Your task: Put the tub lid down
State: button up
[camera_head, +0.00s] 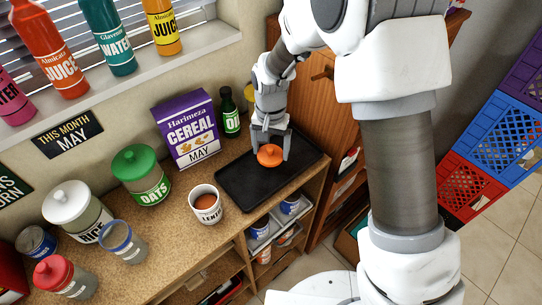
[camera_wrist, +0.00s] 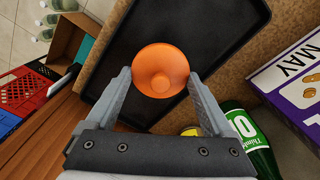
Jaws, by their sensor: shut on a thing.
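The lid is over the black tray (camera_head: 239,191) on the counter. I cannot tell whether it touches the tray. An open tub labelled LENT (camera_head: 206,211), with orange-brown contents, stands left of the tray.
A cereal box (camera_head: 187,133) and a green bottle (camera_head: 230,117) stand behind the tray. An oats jar (camera_head: 142,178) and other lidded jars stand to the left. Most of the tray is bare. Red and blue crates (camera_head: 468,182) are stacked at the right.

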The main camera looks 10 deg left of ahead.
aim_at(271, 158)
jog(key=shift+f, duration=1.85)
jog(key=shift+f, duration=0.15)
jog(key=o, duration=1)
jog(key=shift+o, duration=0.2)
notch_tip(271, 158, up, 12)
jog(key=shift+f, duration=0.25)
jog(key=shift+d+r, duration=0.15)
jog(key=shift+r, duration=0.45)
jog(key=s+d+r+n+t, duration=0.1)
jog(key=s+d+r+t, duration=0.1)
jog(key=s+d+r, duration=0.5)
jog(key=s+d+r+t, duration=0.2)
jog(key=s+d+r, duration=0.2)
jog(key=d+r, duration=0.5)
jog(key=s+d+t, duration=0.1)
jog(key=s+d, duration=0.3)
jog(key=s, duration=0.4)
jog(key=shift+d+r+n+t, duration=0.25)
jog(key=shift+d+n+t, duration=0.05)
